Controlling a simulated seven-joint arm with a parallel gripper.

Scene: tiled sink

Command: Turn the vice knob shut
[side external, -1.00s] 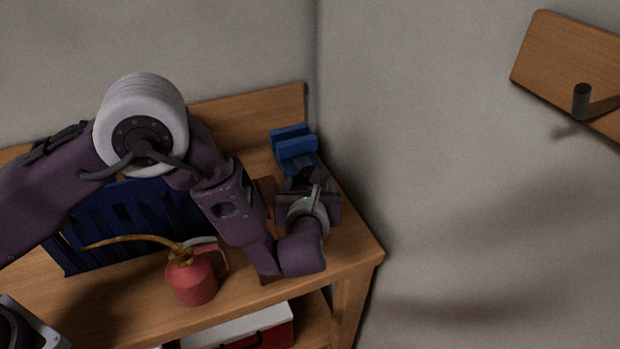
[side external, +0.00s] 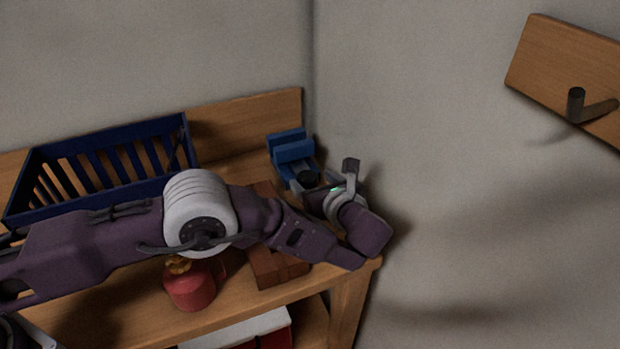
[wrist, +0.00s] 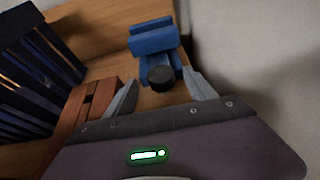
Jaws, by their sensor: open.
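The blue vice (side external: 290,150) stands on the wooden bench near the back right corner, in front of the backboard. Its dark round knob (side external: 306,178) faces my gripper. In the wrist view the vice (wrist: 152,38) is at the top middle and the knob (wrist: 161,78) lies below it, between my two fingers. My gripper (wrist: 162,92) is open, with one finger on each side of the knob and a visible gap to each. In the side view my gripper (side external: 312,187) is at the knob, partly hidden by my wrist.
A dark blue slatted crate (side external: 105,150) stands on the left of the bench. A red oil can (side external: 190,288) is partly hidden by my arm. Brown blocks (side external: 275,268) lie left of my gripper. The wall is close on the right. A wooden board with a peg (side external: 575,75) hangs there.

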